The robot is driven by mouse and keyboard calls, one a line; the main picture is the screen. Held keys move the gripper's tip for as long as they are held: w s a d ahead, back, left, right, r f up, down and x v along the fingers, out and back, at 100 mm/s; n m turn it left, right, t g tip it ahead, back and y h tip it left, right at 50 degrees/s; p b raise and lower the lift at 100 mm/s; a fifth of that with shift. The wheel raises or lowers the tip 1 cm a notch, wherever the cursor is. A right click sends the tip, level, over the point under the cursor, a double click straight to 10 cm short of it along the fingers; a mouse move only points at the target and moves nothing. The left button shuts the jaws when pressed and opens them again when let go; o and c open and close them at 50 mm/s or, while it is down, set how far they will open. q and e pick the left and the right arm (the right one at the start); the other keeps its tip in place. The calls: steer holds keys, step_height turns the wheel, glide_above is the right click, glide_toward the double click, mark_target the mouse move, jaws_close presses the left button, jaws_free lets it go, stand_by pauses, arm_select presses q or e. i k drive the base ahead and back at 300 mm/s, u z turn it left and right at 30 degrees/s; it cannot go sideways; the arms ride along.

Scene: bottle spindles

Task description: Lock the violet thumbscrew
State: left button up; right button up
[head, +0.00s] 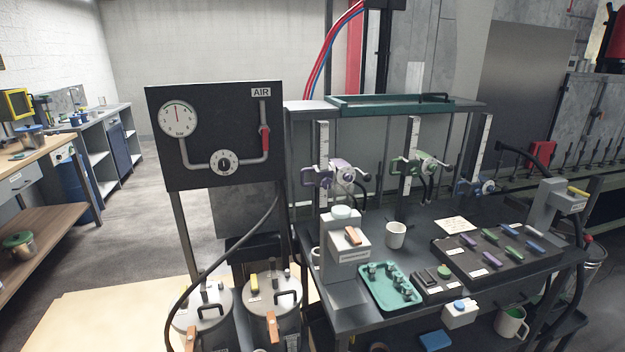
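The violet spindle unit (343,174) is clamped to the leftmost upright scale post (322,150) at the back of the dark workbench. It has a pale violet body with dark knobs sticking out on both sides. Which of these small parts is the violet thumbscrew, and whether it is locked, is too small to tell. A green spindle unit (424,164) sits on the middle post, and a blue one (478,187) on the right post. Neither of my grippers shows in the head view.
A black air panel (215,135) with gauge and red lever stands left of the bench. Two metal canisters (272,310) stand below it. A dispenser box (349,243), white mug (396,235), green tray (377,299) and dark tool tray (497,291) occupy the bench.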

mark_target(326, 182)
steer(key=u, duration=0.85)
steer(key=k, duration=1.1)
steer(key=u, duration=1.55)
steer(key=i, duration=1.9)
steer(key=z, duration=0.4)
steer(key=i, duration=0.9)
steer(key=z, duration=1.6)
steer(key=i, duration=0.9)
steer(key=z, duration=0.8)
